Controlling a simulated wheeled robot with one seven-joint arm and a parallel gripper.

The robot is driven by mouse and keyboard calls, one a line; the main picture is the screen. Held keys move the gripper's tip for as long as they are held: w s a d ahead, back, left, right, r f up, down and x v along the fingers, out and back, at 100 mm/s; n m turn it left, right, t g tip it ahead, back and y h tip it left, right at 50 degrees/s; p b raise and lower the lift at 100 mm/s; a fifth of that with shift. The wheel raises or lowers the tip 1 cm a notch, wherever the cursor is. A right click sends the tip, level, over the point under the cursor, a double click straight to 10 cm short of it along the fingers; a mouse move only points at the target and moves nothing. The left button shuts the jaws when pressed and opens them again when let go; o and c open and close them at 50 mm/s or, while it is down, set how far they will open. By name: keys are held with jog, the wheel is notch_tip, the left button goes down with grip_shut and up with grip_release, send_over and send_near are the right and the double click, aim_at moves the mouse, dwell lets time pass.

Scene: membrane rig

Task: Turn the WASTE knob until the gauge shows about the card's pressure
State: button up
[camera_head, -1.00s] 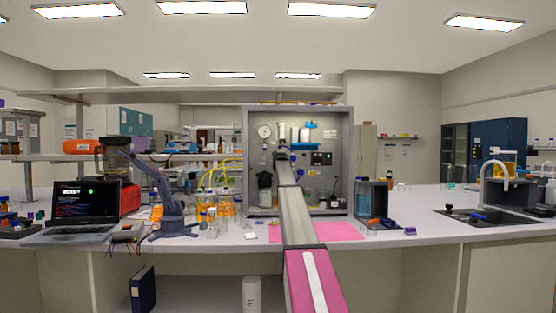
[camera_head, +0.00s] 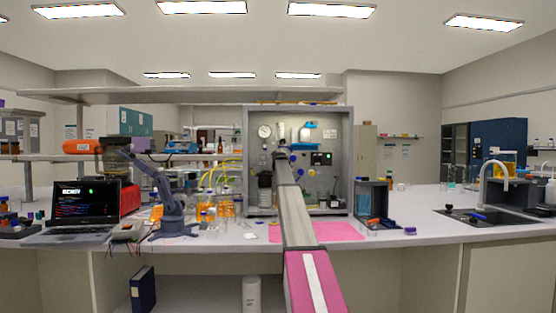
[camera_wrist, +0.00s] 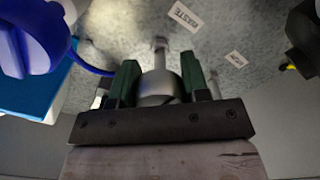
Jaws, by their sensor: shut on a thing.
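My gripper (camera_wrist: 159,82) is shut on a grey round knob (camera_wrist: 158,88), with one green finger on each side of it. A WASTE label (camera_wrist: 185,16) is on the panel close beyond this knob, and the label shows tilted. In the head view the round white gauge (camera_head: 264,131) is at the upper left of the panel (camera_head: 325,165); its needle is too small to read. A small white card (camera_head: 329,134) is at the panel's upper right, its text unreadable. My arm hides the knob in the head view.
A large blue knob (camera_wrist: 28,40) is close at the left of my gripper in the wrist view. A black part (camera_wrist: 303,40) stands at the right, near a second small label (camera_wrist: 236,59). A pink mat (camera_head: 338,231) lies on the bench before the panel.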

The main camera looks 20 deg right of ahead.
jog(key=shift+m, duration=0.4)
jog(key=m, duration=0.5)
jog(key=shift+m, duration=0.3)
jog(key=m, duration=0.6)
dwell(0.4)
jog(key=o, duration=0.9)
jog(key=shift+o, duration=0.2)
jog(key=shift+s, duration=0.1)
jog(key=v, duration=1)
jog(key=shift+s, duration=0.3)
jog(key=shift+a, duration=0.1)
dwell(1.5)
